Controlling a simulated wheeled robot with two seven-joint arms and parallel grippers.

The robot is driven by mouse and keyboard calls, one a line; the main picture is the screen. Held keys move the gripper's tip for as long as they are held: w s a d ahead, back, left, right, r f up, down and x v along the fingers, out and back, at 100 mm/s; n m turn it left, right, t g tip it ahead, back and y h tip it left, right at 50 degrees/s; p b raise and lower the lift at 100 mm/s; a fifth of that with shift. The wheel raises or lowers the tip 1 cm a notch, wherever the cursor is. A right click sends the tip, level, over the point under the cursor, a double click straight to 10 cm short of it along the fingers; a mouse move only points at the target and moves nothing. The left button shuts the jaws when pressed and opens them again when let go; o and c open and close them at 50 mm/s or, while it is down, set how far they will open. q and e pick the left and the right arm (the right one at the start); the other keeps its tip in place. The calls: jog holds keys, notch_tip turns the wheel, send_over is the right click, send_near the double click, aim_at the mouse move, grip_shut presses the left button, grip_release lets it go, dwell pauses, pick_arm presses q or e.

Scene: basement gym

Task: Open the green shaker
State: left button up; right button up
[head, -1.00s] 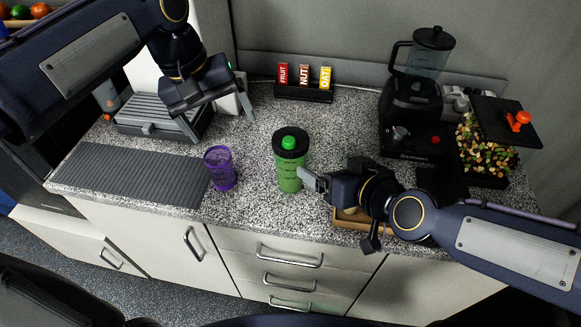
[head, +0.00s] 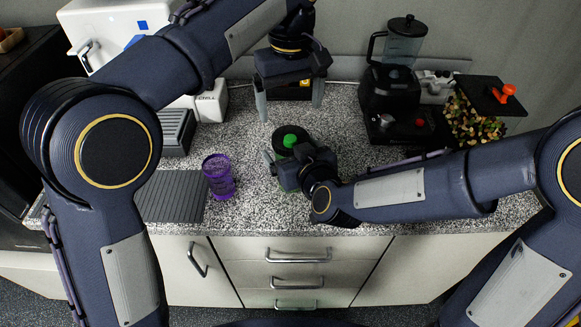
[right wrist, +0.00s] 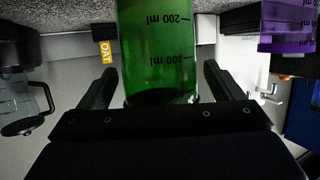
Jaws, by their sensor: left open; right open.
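The green shaker (head: 287,141) stands upright on the speckled counter, its black lid with green cap on top. Its lower body is hidden by my right gripper in the head view. In the right wrist view its translucent green body (right wrist: 157,45) with volume marks sits between the two fingers. My right gripper (right wrist: 158,82) is open around it, with a gap visible beside each finger. My left gripper (head: 290,105) is open and empty, fingers pointing down, above and behind the lid in the head view.
A purple cup (head: 219,178) stands left of the shaker, beside a grey ribbed mat (head: 172,197). A black blender (head: 392,88) and a bin of mixed nuts (head: 470,122) stand at the right. A bar holder (head: 290,91) is behind my left gripper.

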jog(key=shift+w+a+f, duration=0.1)
jog(key=shift+w+a, duration=0.05)
jog(key=shift+w, duration=0.2)
jog(key=shift+c, duration=0.5)
